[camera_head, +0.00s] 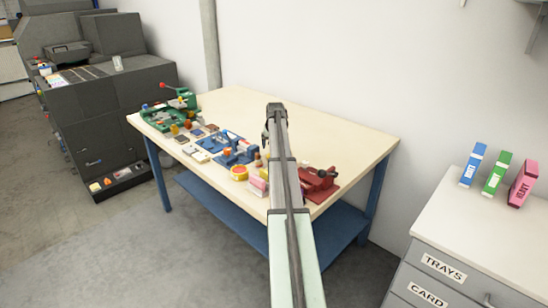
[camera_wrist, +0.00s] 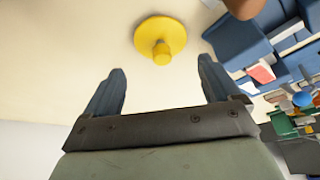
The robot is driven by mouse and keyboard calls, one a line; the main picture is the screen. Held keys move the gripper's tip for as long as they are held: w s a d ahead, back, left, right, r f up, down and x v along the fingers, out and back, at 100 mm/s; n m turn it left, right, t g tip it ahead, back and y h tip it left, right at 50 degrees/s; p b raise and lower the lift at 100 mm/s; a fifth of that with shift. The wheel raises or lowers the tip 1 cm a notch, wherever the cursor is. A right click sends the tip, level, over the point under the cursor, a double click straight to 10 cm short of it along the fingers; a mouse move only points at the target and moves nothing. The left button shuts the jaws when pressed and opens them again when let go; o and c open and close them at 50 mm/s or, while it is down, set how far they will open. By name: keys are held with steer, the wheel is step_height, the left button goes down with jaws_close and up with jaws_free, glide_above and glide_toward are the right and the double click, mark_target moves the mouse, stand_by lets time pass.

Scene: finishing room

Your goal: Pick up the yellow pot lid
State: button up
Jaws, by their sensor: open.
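The yellow pot lid (camera_wrist: 160,40) shows in the wrist view as a round disc with a knob, lying on the cream tabletop, knob toward the camera. My gripper (camera_wrist: 162,72) is open, with its two dark blue fingers apart and nothing between them. The lid appears just beyond the fingertips, roughly centred between them, and apart from them. In the head view my arm reaches over the table (camera_head: 330,135) and covers part of it. I cannot pick out the lid there for certain.
A blue fixture (camera_head: 228,148) and a yellow-and-red round item (camera_head: 239,173) lie left of my arm. A red vise (camera_head: 318,182) stands to its right. A green machine (camera_head: 170,112) stands at the table's left end. The table's back right is clear.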

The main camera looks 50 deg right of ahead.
steer(key=x, duration=0.5)
steer(key=shift+a, duration=0.25)
steer(key=c, duration=0.8)
